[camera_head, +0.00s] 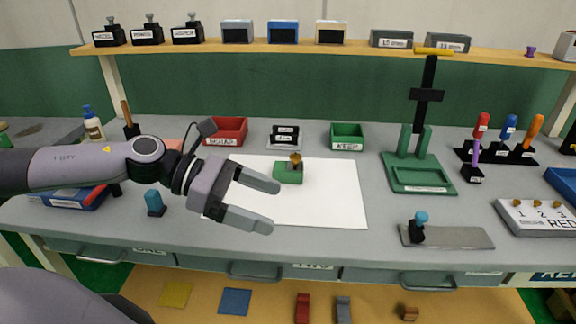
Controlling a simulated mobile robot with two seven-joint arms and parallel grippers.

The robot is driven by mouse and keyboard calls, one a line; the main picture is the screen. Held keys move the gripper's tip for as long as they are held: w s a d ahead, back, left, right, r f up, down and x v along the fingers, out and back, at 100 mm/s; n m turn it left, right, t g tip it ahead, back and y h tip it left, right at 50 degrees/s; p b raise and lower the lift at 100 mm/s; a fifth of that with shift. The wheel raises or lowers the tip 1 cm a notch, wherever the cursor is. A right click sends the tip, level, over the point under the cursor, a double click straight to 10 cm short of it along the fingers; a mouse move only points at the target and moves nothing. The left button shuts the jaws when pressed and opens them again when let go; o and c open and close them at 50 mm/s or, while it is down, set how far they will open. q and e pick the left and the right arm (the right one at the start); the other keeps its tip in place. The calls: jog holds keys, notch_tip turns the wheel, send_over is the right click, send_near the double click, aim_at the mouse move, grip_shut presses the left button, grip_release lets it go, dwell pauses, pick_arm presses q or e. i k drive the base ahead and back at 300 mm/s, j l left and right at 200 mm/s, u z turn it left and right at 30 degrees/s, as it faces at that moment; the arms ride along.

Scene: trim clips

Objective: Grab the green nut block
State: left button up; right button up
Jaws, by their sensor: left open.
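A low green block (286,178) lies on the white mat (335,205) on the workbench, with a brass-coloured nut-like piece (296,160) and a small grey part at its back. It looks like the green nut block. My left gripper (268,208) reaches in from the left, its fingers pointing right. It is open, with nothing seen between the fingers. In the picture it is in front of and just below-left of the block, apart from it. My right gripper is not in view.
A red bin (228,130) and a green KEEP bin (347,136) stand behind the mat. A green press (420,172) stands to the right, and a blue-knobbed tool on a grey plate (455,237) lies at front right. The mat's right side is clear.

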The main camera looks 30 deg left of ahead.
aim_at(280, 174)
jog(key=i+j, duration=0.75)
